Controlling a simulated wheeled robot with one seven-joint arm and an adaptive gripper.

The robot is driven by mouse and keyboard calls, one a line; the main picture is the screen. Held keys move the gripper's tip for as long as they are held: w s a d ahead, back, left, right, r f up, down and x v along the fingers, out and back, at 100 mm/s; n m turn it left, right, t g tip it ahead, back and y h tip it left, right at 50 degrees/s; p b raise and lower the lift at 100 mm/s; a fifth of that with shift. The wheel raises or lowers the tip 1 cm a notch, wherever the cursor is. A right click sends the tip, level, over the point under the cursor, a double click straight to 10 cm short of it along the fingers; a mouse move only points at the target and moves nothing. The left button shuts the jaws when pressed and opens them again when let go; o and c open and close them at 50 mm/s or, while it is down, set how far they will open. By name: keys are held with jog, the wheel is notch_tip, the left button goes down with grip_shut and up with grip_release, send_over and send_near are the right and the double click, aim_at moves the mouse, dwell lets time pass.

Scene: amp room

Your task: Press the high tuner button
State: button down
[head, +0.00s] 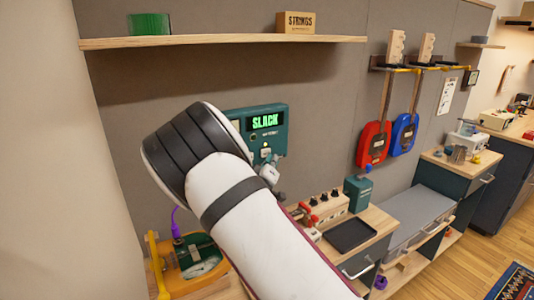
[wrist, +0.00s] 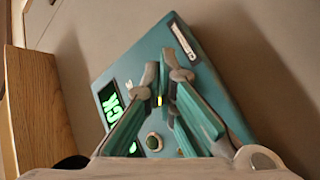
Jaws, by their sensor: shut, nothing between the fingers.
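The tuner (head: 279,113) is a teal box on the grey wall panel, with a lit green display reading SLACK. In the wrist view the tuner (wrist: 132,64) fills the middle, tilted in the picture, with part of its display at the left. A round green button (wrist: 154,142) shows on its face, and a small yellow light shows between my fingers. I cannot read which button is the high one. My gripper (wrist: 163,76) is shut and empty, its fingertips in front of the tuner face. Contact cannot be told. In the head view my arm hides the tuner's lower left.
A wooden shelf (head: 220,40) runs above the tuner, holding a STRINGS box (head: 296,22). Below right, a wooden-topped cabinet carries a knobbed box (head: 325,205) and a black tray (head: 350,234). Red (head: 373,145) and blue (head: 404,135) guitar-like instruments hang to the right.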

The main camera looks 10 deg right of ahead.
jog(key=shift+s, duration=0.15)
jog(key=s+p, duration=0.1)
jog(key=s+d+p, duration=0.1)
jog(key=s, duration=0.1)
jog(key=s+p, duration=0.1)
jog(key=shift+s+d, duration=0.3)
dwell(0.3)
dwell(0.5)
